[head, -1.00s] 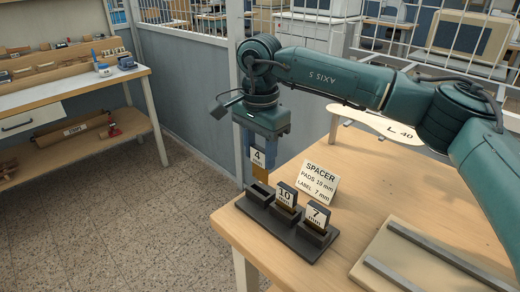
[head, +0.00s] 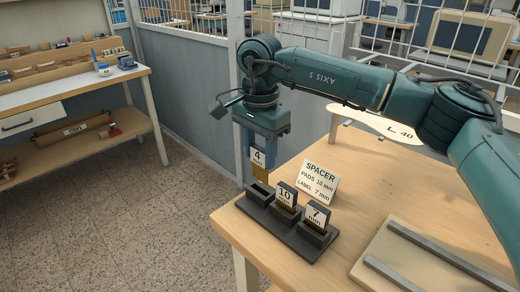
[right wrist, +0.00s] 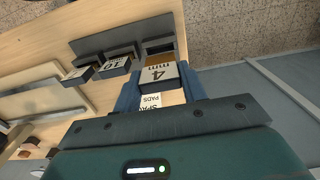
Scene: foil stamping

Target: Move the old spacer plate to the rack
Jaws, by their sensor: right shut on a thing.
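The spacer plate marked 4 mm (head: 258,158) has a dark top with a white label and a brass-coloured lower part. My right gripper (head: 257,150) is shut on it and holds it upright just above the empty left slot of the dark rack (head: 290,238). The plate also shows between the fingers in the right wrist view (right wrist: 158,76), beside the open slot. The plates marked 10 mm (head: 286,196) and 7 mm (head: 317,216) stand in the other slots. My left gripper is not in view.
A board with grey rails (head: 420,250) lies at the right. The rack sits near the table's left edge (head: 232,240). A workbench (head: 75,90) stands at the far left.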

